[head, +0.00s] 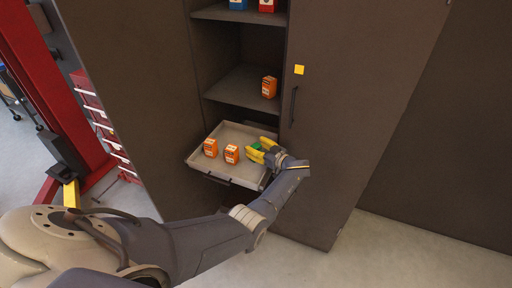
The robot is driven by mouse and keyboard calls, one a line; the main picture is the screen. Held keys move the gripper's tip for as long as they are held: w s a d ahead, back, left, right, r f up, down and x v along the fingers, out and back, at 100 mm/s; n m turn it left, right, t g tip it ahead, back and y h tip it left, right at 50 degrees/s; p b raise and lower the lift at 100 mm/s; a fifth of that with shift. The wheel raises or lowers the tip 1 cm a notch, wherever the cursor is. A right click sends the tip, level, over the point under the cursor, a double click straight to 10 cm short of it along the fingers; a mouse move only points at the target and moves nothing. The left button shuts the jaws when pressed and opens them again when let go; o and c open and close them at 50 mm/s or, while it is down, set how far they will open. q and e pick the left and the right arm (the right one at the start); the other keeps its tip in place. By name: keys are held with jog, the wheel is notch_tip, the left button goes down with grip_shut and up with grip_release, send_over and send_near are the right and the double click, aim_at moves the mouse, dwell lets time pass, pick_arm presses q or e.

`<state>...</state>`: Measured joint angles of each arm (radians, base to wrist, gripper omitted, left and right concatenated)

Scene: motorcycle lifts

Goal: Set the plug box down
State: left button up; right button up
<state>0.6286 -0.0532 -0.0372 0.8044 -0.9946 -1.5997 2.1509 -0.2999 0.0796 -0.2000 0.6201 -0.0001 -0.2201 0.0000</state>
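My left gripper (262,150), with yellow fingers, is over the right part of a pulled-out light grey drawer tray (233,174). A small green box (256,147) shows between its fingers, mostly hidden by them. The fingers seem closed on it; whether it touches the tray floor I cannot tell. Two orange boxes with white labels stand in the tray left of the gripper: one farther left (210,148) and one nearer the gripper (232,154). I cannot read which box is the plug box. My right gripper is not in view.
The tray comes out of a tall dark cabinet (350,120). Another orange box (269,87) stands on the shelf above. A blue box (238,4) and a red box (267,5) are on the top shelf. A red lift post (40,70) stands at the left.

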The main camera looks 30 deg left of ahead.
pick_arm(q)
jog(key=shift+r, duration=0.1)
jog(key=v, duration=1.2)
dwell(0.5)
